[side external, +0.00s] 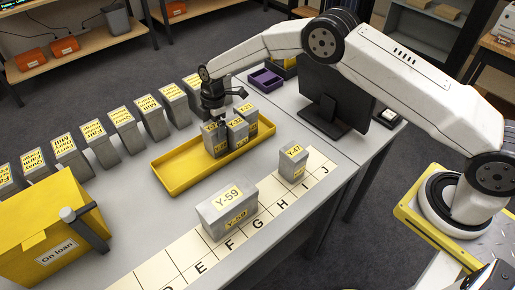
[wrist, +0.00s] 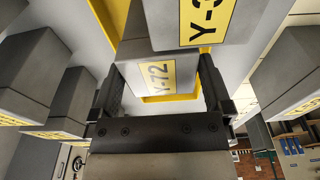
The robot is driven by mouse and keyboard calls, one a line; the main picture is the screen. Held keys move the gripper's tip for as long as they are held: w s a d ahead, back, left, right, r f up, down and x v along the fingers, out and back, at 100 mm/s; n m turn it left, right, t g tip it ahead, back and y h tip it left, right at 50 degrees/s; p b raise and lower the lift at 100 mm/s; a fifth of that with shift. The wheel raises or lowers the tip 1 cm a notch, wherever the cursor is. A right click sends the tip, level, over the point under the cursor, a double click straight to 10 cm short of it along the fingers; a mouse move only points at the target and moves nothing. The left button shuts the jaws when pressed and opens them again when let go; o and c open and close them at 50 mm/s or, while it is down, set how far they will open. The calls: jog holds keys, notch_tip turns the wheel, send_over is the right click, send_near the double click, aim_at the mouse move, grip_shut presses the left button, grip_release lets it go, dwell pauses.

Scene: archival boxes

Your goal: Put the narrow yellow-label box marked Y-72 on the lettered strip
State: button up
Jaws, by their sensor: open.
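The narrow grey Y-72 box (wrist: 157,76) with its yellow label shows in the wrist view, between the two fingers of my open gripper (wrist: 158,88). I cannot tell how far down the fingers reach beside it. In the side view my gripper (side external: 215,112) is over the boxes in the yellow tray (side external: 172,174), and it partly hides them. I cannot read which of those boxes is Y-72 there. The lettered strip (side external: 184,250) runs along the front of the table. A wide Y-59 box (side external: 228,211) stands on it near F and G, and a narrow Y-47 box (side external: 293,163) near I.
In the wrist view another labelled box (wrist: 215,20) is close beside Y-72. In the side view a row of grey boxes (side external: 122,128) lines the table's back edge. A yellow "On loan" bin (side external: 42,222) stands at left, and a dark monitor (side external: 333,95) at right.

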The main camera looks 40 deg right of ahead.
jog(key=shift+a+f, duration=0.15)
jog(key=shift+f, duration=0.65)
jog(key=shift+a+f, duration=0.1)
jog(key=shift+f, duration=0.7)
jog(key=c, duration=1.2)
jog(key=shift+o, duration=0.2)
jog(key=shift+r, duration=0.2)
notch_tip(320, 180, up, 18)
jog(key=shift+f, duration=0.15)
